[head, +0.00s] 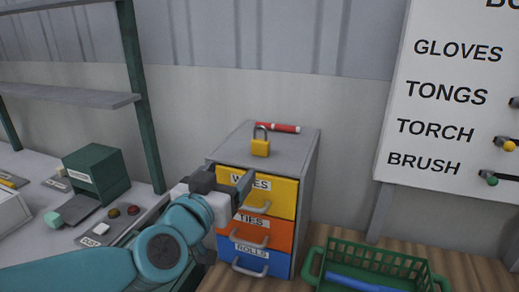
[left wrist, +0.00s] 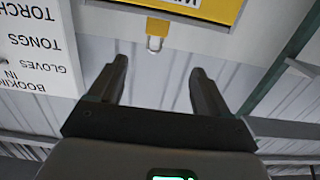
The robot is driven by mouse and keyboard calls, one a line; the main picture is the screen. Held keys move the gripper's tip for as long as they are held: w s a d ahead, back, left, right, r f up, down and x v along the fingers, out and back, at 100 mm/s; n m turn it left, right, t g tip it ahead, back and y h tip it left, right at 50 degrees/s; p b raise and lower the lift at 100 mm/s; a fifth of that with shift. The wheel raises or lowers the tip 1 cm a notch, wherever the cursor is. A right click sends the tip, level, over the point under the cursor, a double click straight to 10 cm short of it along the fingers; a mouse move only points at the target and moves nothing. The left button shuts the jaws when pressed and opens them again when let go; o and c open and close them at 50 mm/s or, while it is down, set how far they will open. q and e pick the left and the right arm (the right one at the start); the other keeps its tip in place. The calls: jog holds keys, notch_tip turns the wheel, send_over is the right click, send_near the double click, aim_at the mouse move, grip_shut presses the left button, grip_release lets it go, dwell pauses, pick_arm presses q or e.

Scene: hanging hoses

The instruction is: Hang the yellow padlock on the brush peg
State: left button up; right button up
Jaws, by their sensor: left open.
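The yellow padlock (head: 260,148) stands upright with its shackle up on top of the grey drawer cabinet (head: 285,147). In the left wrist view, which is upside down, the padlock (left wrist: 157,28) shows beyond my fingers, between their tips. My left gripper (head: 230,182) is open and empty, in front of the cabinet's yellow top drawer and lower in the picture than the padlock. The brush peg (head: 492,181), with a green tip, sticks out from the white board beside the word BRUSH at the far right. My right gripper is not in view.
A red cylinder (head: 278,127) lies behind the padlock on the cabinet. A green basket (head: 425,273) stands at the lower right. A workbench with a green box (head: 97,172) and a shelf (head: 65,107) are at left. Another peg (head: 509,146) is above the brush peg.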

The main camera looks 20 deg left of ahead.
pick_arm(q)
send_near(259, 144)
jog(key=w, duration=0.5)
jog(key=w+p, duration=0.1)
jog(key=w, duration=0.1)
jog(key=w+p, duration=0.1)
jog(key=w, duration=0.1)
jog(key=shift+d+f, duration=0.1)
jog(key=shift+f, duration=0.25)
jog(key=shift+s+r, duration=0.1)
jog(key=shift+s, duration=0.2)
jog(key=shift+c, duration=0.3)
jog(key=shift+w, duration=0.1)
jog(key=c, duration=1.2)
jog(key=shift+r+p, duration=4.4)
jog(key=shift+r, duration=5.55)
